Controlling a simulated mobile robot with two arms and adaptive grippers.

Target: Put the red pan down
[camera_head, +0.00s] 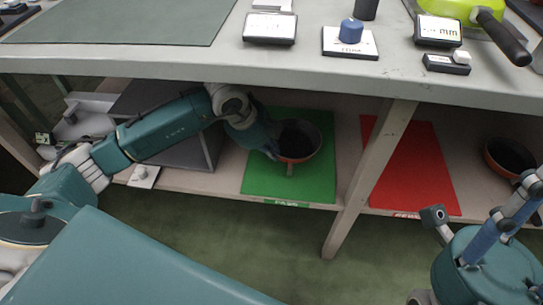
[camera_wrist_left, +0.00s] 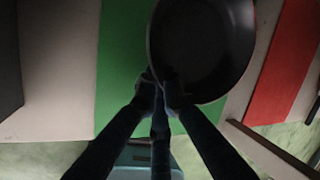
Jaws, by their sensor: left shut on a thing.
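A red pan (camera_head: 298,141) with a dark inside is over the green mat (camera_head: 312,187) on the shelf under the counter. My left gripper (camera_head: 274,147) reaches in from the left and is shut on the pan at its handle side. In the left wrist view the pan (camera_wrist_left: 200,45) fills the upper middle, and the fingers of the left gripper (camera_wrist_left: 160,88) close at its near edge. The handle is mostly hidden between them. I cannot tell whether the pan touches the mat. Part of my right arm shows at the lower right; its gripper is not visible.
A wooden post (camera_head: 372,175) stands between the green mat and a bare red mat (camera_head: 412,168). Another dark pan with an orange-red outside (camera_head: 487,155) sits right of the red mat. The counter edge (camera_head: 200,70) overhangs the shelf. A grey box (camera_head: 205,150) stands left of the green mat.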

